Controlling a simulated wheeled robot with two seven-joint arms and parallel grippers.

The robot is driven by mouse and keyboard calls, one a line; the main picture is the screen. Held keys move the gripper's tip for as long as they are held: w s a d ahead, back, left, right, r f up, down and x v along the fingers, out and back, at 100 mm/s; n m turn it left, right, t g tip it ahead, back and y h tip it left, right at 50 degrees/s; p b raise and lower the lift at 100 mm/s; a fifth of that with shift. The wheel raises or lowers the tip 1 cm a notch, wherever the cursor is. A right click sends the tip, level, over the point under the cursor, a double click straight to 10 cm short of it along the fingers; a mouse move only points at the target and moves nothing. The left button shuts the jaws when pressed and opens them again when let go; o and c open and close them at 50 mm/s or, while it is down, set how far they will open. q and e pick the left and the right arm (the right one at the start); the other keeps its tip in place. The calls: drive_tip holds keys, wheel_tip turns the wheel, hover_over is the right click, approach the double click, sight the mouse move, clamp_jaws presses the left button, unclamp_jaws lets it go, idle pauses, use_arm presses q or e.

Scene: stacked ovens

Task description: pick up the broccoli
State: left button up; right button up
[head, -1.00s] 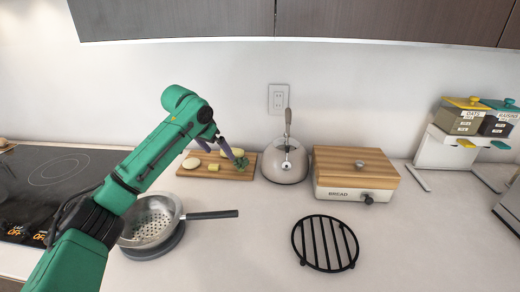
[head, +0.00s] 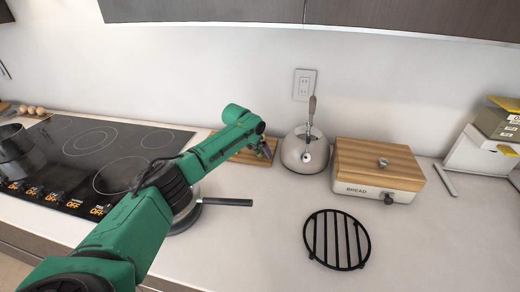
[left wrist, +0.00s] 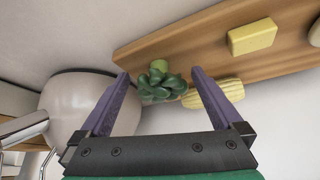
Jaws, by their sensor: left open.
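The broccoli (left wrist: 160,85) shows in the left wrist view, dark green with a pale green stem, by the edge of the wooden cutting board (left wrist: 205,42). My left gripper (left wrist: 160,73) is open, with one purple finger on each side of the broccoli. I cannot tell whether the fingers touch it. My right gripper is not in view.
On the board lie a yellow block (left wrist: 253,37) and a corn cob (left wrist: 214,93). The kettle (head: 304,150) stands close right of the board. A bread box (head: 378,168), a black trivet (head: 337,240), a pan handle (head: 228,202) and a stove (head: 100,150) are around.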

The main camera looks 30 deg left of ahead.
use_arm(q)
drive_tip(key=shift+w+f, duration=0.15)
drive_tip(key=shift+f, duration=0.1)
drive_tip(key=shift+c, duration=0.3)
drive_tip(key=c, duration=1.3)
